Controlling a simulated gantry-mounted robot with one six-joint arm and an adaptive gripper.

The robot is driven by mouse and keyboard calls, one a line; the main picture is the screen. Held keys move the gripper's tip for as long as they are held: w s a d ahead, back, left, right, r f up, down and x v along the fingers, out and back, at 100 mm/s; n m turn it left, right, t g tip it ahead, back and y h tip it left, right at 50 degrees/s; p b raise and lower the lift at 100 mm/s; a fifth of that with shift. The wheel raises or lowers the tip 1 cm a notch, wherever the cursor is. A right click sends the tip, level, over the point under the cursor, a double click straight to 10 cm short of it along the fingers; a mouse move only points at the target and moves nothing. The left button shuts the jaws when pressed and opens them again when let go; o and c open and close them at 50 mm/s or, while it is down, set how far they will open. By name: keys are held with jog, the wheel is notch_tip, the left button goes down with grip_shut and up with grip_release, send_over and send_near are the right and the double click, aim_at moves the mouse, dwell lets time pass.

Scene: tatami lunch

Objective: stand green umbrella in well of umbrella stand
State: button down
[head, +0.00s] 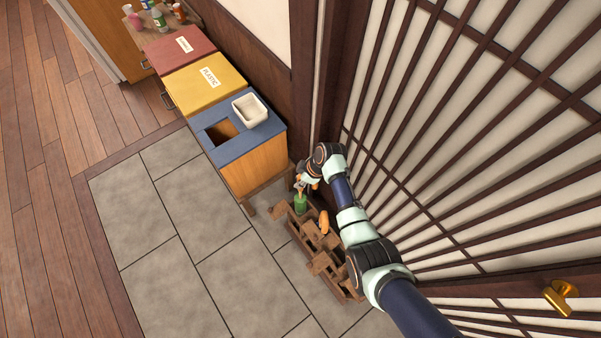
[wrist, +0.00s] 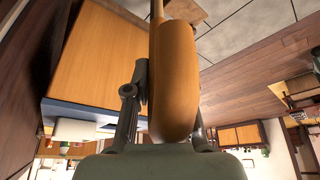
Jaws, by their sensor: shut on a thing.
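The green umbrella (head: 300,204) is below my gripper (head: 304,183) in the head view, at the far end of the brown wooden umbrella stand (head: 319,263). My gripper is shut on the umbrella's tan wooden handle, which fills the middle of the wrist view (wrist: 173,80) between the two fingers. The green part looks roughly upright. Its lower end is hidden among the stand's walls, and I cannot tell whether it is inside a well or above it. The stand has several compartments.
An orange-tan rounded object (head: 323,222) sticks up from the stand beside the umbrella. A blue-topped bin (head: 228,147) with a white tub (head: 249,110) stands just behind. The lattice screen (head: 460,130) is close on the right. Grey floor tiles (head: 170,250) are clear on the left.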

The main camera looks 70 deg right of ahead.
jog(key=shift+f+b, duration=2)
jog(key=shift+f, duration=0.5)
jog(key=shift+c, duration=1.3)
grip_release()
jog(key=shift+r+p, duration=3.35)
jog(key=shift+r, duration=0.2)
